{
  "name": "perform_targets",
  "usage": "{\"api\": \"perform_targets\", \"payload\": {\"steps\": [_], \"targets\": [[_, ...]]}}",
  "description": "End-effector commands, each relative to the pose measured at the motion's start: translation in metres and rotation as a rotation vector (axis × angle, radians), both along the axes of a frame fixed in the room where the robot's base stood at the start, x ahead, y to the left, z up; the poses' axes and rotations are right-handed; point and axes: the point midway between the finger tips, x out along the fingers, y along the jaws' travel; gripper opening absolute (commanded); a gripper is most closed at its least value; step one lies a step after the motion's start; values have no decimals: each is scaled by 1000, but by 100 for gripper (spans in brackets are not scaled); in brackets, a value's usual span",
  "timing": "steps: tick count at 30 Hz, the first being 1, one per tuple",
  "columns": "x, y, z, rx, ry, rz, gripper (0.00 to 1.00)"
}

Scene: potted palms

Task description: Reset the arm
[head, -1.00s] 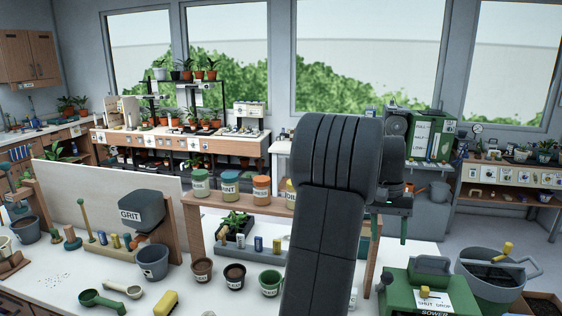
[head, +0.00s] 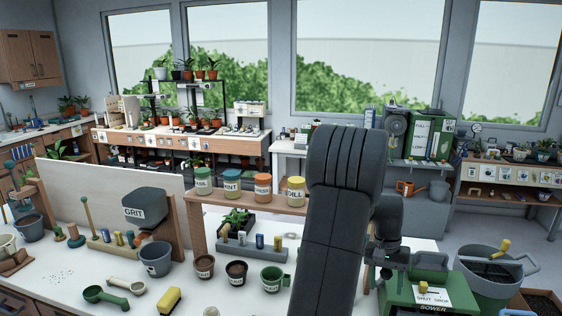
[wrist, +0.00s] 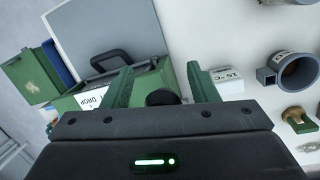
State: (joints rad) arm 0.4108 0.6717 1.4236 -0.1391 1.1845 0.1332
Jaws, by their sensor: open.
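My arm (head: 335,225) rises through the middle right of the head view, bent at the top, and hides part of the bench and shelf behind it. My gripper (wrist: 162,78) shows in the wrist view with its two green fingers spread apart. Nothing is held between them. A dark round thing (wrist: 163,97) shows between the fingers, beyond them. In the head view my gripper hangs at the right of the arm, above the green sower (head: 400,297); its fingertips are hard to make out there.
The sower's grey lid (wrist: 105,35) fills the upper left of the wrist view. A shelf (head: 240,200) with labelled jars stands left of my arm. Pots, a green scoop (head: 105,297) and a yellow sponge (head: 168,300) lie on the white bench. A grey tub (head: 490,285) stands at right.

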Motion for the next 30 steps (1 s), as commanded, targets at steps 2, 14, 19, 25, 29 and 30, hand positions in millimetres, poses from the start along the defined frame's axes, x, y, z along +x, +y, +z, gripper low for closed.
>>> {"api": "perform_targets", "payload": {"steps": [2,14,19,25,29,30], "targets": [[-2,0,-11,-2,-4,0,53],[-10,2,-25,-29,-119,1,53],[-11,3,-25,-33,-132,0,53],[-11,3,-24,-32,-133,0,53],[-11,3,-24,-32,-133,1,53],[-11,4,-24,-31,-132,3,53]]}}
